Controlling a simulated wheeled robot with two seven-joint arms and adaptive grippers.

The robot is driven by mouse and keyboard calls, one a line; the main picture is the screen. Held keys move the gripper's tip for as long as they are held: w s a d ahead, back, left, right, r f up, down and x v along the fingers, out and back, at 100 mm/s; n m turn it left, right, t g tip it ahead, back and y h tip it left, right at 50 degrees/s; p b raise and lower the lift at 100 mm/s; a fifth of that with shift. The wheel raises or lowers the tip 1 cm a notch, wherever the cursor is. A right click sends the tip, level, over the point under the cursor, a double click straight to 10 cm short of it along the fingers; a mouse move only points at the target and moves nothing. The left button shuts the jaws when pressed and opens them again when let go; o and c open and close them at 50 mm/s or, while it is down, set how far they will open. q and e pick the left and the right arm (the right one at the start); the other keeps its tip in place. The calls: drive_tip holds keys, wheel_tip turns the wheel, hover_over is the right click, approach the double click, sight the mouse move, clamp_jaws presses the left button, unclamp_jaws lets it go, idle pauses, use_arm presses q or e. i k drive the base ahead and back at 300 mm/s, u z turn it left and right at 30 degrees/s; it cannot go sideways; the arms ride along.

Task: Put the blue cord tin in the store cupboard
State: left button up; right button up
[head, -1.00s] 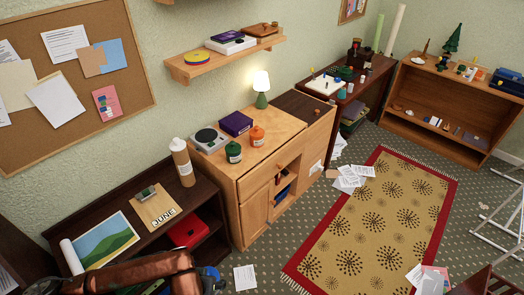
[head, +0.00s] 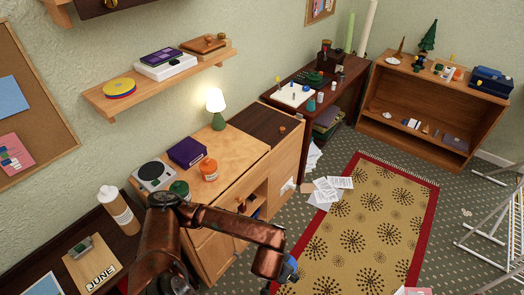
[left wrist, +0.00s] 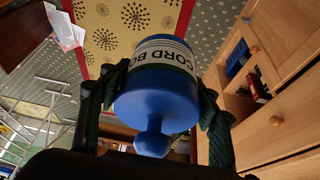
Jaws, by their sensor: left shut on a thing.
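My left gripper (left wrist: 155,98) is shut on the blue cord tin (left wrist: 157,107), with a finger on either side. The tin has a pale label reading "CORD BO", partly cut off, and a round blue knob facing the wrist camera. In the head view a sliver of the blue tin (head: 289,270) shows past my left arm, in front of the light wooden cupboard (head: 216,256). The cupboard's fronts with round knobs (left wrist: 277,121) and an open compartment fill the right of the left wrist view. My left arm hides part of the cupboard in the head view. My right gripper is out of view.
A purple box (head: 187,152), orange pot (head: 209,170), green pot (head: 179,189) and lamp (head: 216,108) stand on the cupboard top. A dark low shelf with a bottle (head: 119,211) is at left. Papers (head: 327,190) lie beside the patterned rug (head: 360,235); the floor there is open.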

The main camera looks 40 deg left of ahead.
sight(241, 148)
drive_tip(key=z, duration=0.2)
drive_tip(key=i, duration=1.35)
drive_tip(key=u, duration=0.7)
drive_tip(key=i, duration=0.85)
drive_tip(key=u, duration=0.9)
